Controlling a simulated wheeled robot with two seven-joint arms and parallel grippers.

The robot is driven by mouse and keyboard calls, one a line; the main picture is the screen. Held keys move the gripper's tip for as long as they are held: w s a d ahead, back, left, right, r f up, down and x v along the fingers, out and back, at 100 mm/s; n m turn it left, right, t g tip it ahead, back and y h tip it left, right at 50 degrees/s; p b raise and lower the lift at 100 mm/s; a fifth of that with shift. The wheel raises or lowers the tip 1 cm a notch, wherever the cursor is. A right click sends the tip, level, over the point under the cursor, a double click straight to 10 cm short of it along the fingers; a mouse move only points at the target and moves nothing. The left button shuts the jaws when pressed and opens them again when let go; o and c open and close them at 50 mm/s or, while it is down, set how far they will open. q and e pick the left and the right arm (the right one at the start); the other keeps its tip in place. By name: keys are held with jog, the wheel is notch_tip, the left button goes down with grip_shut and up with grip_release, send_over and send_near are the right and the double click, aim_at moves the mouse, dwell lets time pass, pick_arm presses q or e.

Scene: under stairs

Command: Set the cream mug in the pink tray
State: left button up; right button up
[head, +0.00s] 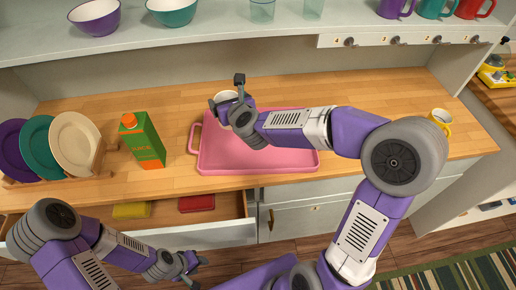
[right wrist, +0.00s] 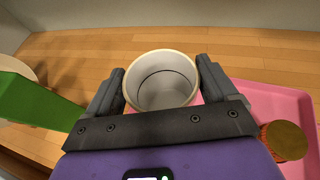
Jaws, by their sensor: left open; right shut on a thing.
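The cream mug (head: 226,97) is at the back left corner of the pink tray (head: 296,160), upright or nearly so. My right gripper (right wrist: 161,85) is shut on it, with a finger on each side of the mug (right wrist: 162,65) in the right wrist view. The mug looks empty. I cannot tell whether it touches the tray or hangs above it. The tray lies on the wooden counter, with part of it hidden by my right arm. My left gripper (head: 186,268) is open and empty, low in front of the open drawer.
A green juice carton (head: 142,141) stands left of the tray, beside a plate rack (head: 98,165) with plates. A round orange-brown thing (right wrist: 286,140) shows over the tray. A yellow mug (head: 440,119) stands at right. The drawer holds yellow (head: 131,210) and red (head: 197,203) items.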

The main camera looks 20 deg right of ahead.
jog(key=shift+a+f, duration=0.1)
notch_tip(320, 180, down, 4)
jog(key=shift+a+r+b, duration=0.1)
jog(key=shift+b, duration=1.05)
notch_tip(320, 180, down, 6)
jog(key=shift+r+b, duration=0.1)
jog(key=shift+b, duration=1)
jog(key=shift+r, duration=0.1)
jog(key=shift+f, duration=0.2)
jog(key=o, duration=1.4)
jog(key=shift+o, duration=0.2)
